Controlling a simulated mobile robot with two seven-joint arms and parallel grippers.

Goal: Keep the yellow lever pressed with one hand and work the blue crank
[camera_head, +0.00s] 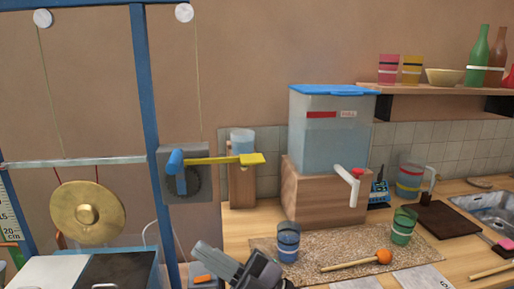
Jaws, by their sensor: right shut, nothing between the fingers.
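The yellow lever (222,160) sticks out to the right from a grey box (203,190) on the blue post, roughly level, with a wider pad at its end. The blue crank (176,161) is on the front of the same box, beside a dark toothed wheel, with its handle at the top. My right gripper (204,252) is at the bottom, left of the middle, below the box and apart from both lever and crank. It is shut and empty. My left gripper is not in view.
A brass gong (87,213) hangs under a metal bar at left. A water tank (328,135) stands on a wooden block (318,198). A blue-banded cup (288,242), a green cup (403,226) and an orange-headed mallet (357,260) are on the counter near my right gripper.

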